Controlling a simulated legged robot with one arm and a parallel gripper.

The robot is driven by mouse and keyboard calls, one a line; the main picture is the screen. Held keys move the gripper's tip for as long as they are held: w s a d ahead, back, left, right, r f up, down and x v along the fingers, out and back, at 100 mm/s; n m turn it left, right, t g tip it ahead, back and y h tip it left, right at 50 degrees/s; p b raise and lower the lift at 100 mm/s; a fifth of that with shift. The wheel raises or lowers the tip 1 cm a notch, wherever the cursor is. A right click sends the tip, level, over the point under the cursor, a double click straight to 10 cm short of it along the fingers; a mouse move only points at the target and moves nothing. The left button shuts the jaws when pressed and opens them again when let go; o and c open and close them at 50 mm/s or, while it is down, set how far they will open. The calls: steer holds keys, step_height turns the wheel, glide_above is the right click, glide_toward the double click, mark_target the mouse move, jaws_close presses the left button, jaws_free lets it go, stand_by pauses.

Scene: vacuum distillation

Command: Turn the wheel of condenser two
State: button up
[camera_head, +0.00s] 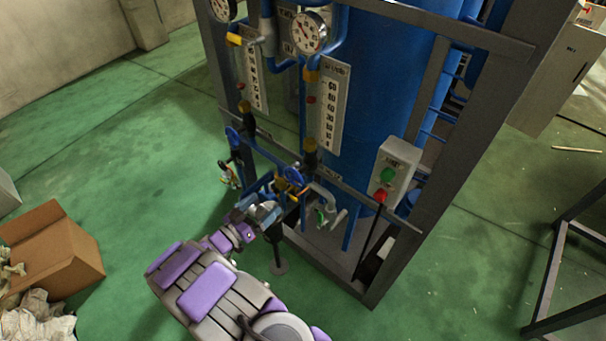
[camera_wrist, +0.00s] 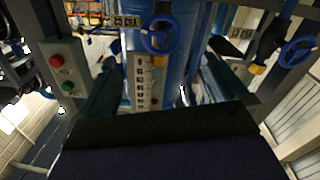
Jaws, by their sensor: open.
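Two blue handwheels sit low on the blue condenser frame. The nearer wheel (camera_head: 294,176) is just right of my gripper, and the other wheel (camera_head: 233,136) is farther up and left. In the wrist view, which looks upside down, one wheel (camera_wrist: 160,34) is at top centre and another wheel (camera_wrist: 299,51) is at the right edge. I cannot tell from labels which one belongs to condenser two. My gripper (camera_head: 268,204) is open, close beside the nearer wheel. Its fingers (camera_wrist: 163,75) spread either side of the centre wheel, which appears beyond their tips. No contact shows.
Numbered gauge plates (camera_head: 328,108) and dials (camera_head: 309,32) stand above the wheels. A button box (camera_head: 395,170) with green and red buttons is to the right. Frame posts and pipes crowd the wheels. An open cardboard box (camera_head: 55,250) lies left; green floor between is clear.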

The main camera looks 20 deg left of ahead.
mark_target(292, 178)
steer(key=x, duration=1)
steer(key=b+x, duration=0.1)
steer(key=x, duration=0.4)
steer(key=shift+w+a+f, duration=0.1)
steer(key=shift+w, duration=0.9)
steer(key=shift+w+d, duration=0.1)
steer(key=shift+d, duration=0.35)
steer(key=shift+a, duration=0.15)
steer(key=c, duration=0.8)
